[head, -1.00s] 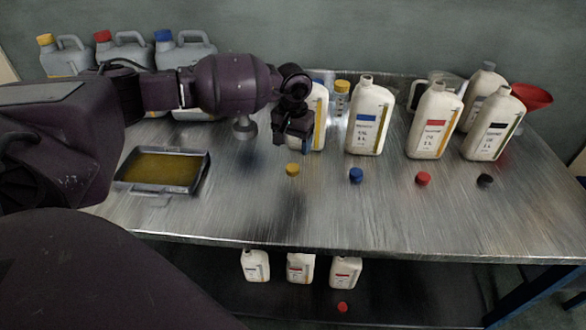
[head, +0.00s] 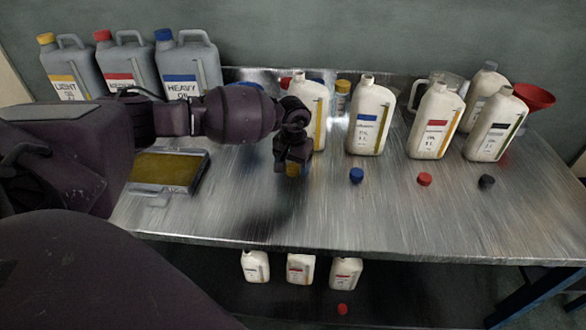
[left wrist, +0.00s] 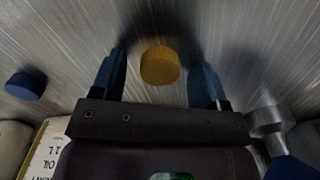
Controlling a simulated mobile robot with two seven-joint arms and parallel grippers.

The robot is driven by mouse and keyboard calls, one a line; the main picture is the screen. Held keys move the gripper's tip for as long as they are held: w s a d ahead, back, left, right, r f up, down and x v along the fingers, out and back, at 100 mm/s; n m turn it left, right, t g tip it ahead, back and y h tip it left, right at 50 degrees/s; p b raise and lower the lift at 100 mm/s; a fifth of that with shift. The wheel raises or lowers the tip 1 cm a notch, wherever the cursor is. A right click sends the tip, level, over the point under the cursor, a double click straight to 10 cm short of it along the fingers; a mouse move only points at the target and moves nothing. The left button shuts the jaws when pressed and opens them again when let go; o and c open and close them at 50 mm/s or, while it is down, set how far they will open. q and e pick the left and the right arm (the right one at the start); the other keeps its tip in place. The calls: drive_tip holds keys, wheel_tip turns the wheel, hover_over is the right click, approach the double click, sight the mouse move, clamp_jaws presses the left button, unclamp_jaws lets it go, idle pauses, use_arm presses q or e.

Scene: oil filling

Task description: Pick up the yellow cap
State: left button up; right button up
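The yellow cap (left wrist: 159,66) sits on the metal table. In the left wrist view it lies between the two blue fingers of my left gripper (left wrist: 159,80), with a gap on each side. The gripper is open. In the head view my left gripper (head: 293,170) is directly over the yellow cap (head: 293,171), which shows only partly below the fingers. My right gripper is not seen in either view.
A blue cap (head: 356,175), a red cap (head: 424,179) and a black cap (head: 487,181) lie to the right. White bottles stand behind, including one (head: 369,118) with a blue label. A tray of yellow liquid (head: 166,170) is at left. The front table area is clear.

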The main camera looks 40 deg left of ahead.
use_arm(q)
drive_tip(key=c, duration=0.9)
drive_tip(key=shift+r, duration=0.15)
